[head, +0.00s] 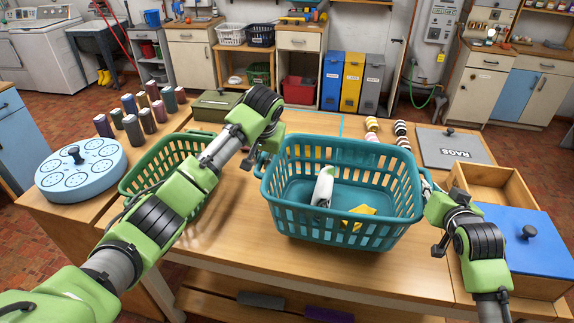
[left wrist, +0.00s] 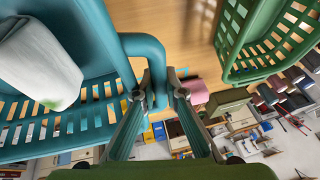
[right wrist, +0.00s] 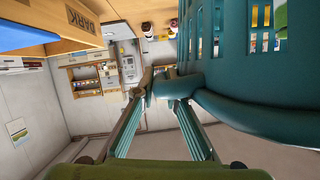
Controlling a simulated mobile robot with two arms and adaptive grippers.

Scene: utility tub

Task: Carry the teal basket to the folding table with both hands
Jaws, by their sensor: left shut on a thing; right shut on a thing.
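The teal basket (head: 340,228) is upright over the front middle of a wooden table (head: 240,225), with a white-and-green bottle (head: 323,187) and a yellow item (head: 360,211) inside. My left gripper (head: 256,163) is shut on its left handle, and the left wrist view shows the teal handle (left wrist: 140,45) between the fingers. My right gripper (head: 431,190) is at its right end, and the right wrist view shows the fingers shut on the teal handle (right wrist: 178,87). I cannot tell whether the basket's bottom touches the tabletop. I cannot tell which surface is the folding table.
A green basket (head: 160,160) stands left of the teal one, partly behind my left arm. A round blue-grey lidded thing (head: 82,172), several dark cylinders (head: 134,130), a grey RAGS panel (head: 453,147) and a blue-lidded wooden box (head: 525,240) are around it. A blue-outlined area (head: 335,117) lies behind.

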